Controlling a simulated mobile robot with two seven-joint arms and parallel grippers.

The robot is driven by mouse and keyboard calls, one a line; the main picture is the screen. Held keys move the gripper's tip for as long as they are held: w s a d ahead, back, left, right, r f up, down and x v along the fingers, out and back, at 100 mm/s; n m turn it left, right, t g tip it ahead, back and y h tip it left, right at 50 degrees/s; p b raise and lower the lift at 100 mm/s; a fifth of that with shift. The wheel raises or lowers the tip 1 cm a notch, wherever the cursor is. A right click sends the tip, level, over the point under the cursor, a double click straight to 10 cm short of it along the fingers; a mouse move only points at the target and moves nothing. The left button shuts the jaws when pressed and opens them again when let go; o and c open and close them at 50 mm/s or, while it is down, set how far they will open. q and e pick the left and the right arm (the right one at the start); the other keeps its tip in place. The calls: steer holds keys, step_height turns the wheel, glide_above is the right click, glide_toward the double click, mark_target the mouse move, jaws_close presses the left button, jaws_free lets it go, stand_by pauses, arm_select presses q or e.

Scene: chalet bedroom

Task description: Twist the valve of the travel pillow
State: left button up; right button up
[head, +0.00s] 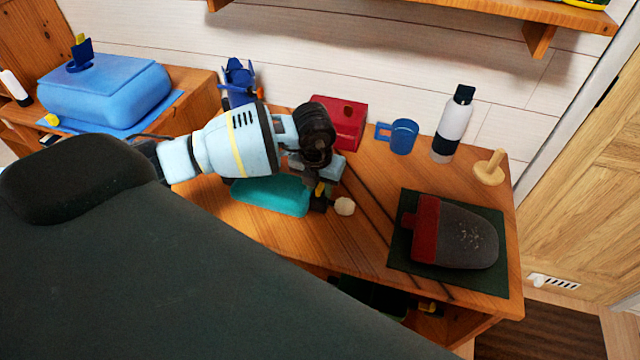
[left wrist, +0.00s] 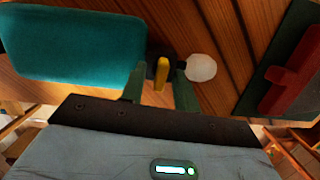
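The teal travel pillow (head: 270,196) lies on the wooden table and also shows at the upper left of the left wrist view (left wrist: 70,45). A yellow valve handle (left wrist: 161,74) on a black fitting sticks out from its right end; only a sliver of yellow shows in the head view (head: 320,188). A pale round cap (left wrist: 200,67) lies beside it. My left gripper (left wrist: 160,82) is over the valve, its two fingers either side of the yellow handle with gaps visible. In the head view the gripper (head: 322,196) partly hides the valve. My right gripper is not in view.
On the table (head: 355,245) stand a red box (head: 340,120), a blue mug (head: 402,137), a bottle (head: 452,125), a wooden peg (head: 489,168) and a grey-red pouch (head: 460,237) on a green mat. A blue cushion-like object (head: 105,88) sits at left. A shelf overhangs the back.

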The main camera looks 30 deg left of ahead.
arm_select(q)
steer(key=shift+r, duration=0.15)
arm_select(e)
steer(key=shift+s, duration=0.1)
